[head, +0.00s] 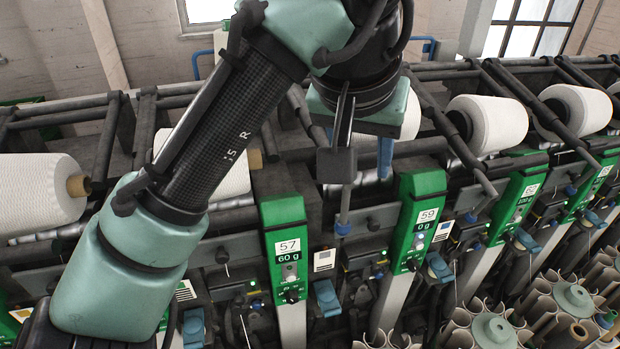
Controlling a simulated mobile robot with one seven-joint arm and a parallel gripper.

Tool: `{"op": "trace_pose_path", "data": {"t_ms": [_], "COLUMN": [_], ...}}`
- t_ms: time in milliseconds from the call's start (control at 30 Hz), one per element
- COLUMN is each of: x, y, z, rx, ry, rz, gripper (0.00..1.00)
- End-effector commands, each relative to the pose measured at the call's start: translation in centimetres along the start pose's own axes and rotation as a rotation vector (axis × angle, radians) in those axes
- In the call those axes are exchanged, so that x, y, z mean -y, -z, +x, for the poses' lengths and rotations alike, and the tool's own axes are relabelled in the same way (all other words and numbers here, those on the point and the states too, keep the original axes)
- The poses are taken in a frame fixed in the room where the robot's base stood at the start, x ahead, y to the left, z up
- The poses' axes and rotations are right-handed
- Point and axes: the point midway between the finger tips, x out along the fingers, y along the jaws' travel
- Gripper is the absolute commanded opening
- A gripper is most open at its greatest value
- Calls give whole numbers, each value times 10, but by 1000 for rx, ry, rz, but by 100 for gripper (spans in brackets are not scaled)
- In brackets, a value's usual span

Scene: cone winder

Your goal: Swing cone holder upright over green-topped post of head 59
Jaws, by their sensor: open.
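Head 59 has a green-topped post (423,205) with a "59" and "0 g" label, right of centre in the head view. My gripper (347,168) points down just left of the post's top, and its dark finger shows in front of the machine. It is open; the other finger is not clear. A grey rod with a blue end (343,222) hangs below the gripper, left of post 59. It may belong to this head's cone holder, most of which is hidden behind my gripper and wrist. I cannot tell whether the finger touches it.
Green post 57 (284,240) stands left of the gripper. White yarn cones (487,124) sit on neighbouring holders, and another cone (38,192) is at far left. Brown-sleeved magazines (493,331) fill the lower right. Dark frame bars run behind my arm.

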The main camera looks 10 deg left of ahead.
Motion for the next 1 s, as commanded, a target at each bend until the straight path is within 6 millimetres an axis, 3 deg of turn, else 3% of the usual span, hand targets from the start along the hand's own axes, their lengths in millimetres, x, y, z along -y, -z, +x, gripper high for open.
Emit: {"op": "trace_pose_path", "data": {"t_ms": [100,267,800,1000], "x": [15,17,17,21], "y": [-13,-17,-26,-27], "z": [-3,7,97,117], "rx": [86,104,99,99], "ry": [37,38,33,40], "rz": [-26,-30,-28,-28], "gripper": [46,46,46,46]}}
